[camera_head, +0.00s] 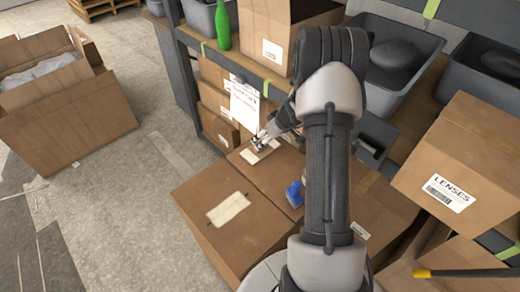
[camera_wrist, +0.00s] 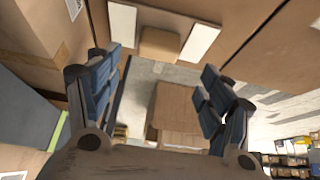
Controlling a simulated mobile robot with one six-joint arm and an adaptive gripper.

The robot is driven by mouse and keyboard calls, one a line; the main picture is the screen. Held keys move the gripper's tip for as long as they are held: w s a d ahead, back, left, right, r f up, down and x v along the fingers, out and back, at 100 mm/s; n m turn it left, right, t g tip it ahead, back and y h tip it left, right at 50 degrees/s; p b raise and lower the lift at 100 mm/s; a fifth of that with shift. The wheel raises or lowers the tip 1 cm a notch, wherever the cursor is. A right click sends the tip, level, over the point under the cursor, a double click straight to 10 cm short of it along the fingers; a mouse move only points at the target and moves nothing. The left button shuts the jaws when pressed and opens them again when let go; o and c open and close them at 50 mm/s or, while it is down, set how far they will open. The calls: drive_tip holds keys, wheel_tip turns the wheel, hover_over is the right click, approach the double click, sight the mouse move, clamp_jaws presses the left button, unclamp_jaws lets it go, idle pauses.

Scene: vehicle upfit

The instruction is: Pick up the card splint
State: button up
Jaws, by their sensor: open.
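A flat pale piece with a raised brown block across its middle, which looks like the card splint (camera_wrist: 201,39), lies on a brown carton top in the wrist view. In the head view a pale piece, seemingly the same splint (camera_head: 259,154), lies under my gripper (camera_head: 265,137), partly covered by it. In the wrist view my gripper (camera_wrist: 160,72) is open, its dark blue-grey fingers wide apart with nothing between them. The splint shows beyond the fingertips, and I cannot tell whether they touch it.
A closed carton with a pale patch (camera_head: 229,208) stands in front. A blue object (camera_head: 294,194) lies near my arm. A hanging white sheet (camera_head: 245,104), a green bottle (camera_head: 222,25) and shelf cartons are behind. A LENSES carton (camera_head: 465,160) is at right. Floor at left is partly clear.

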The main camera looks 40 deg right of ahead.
sight(253, 157)
drive_tip(key=x, duration=0.8)
drive_tip(key=shift+d+b, duration=0.1)
drive_tip(key=shift+b, duration=0.2)
drive_tip(key=shift+c, duration=0.5)
drive_tip(key=c, duration=1.1)
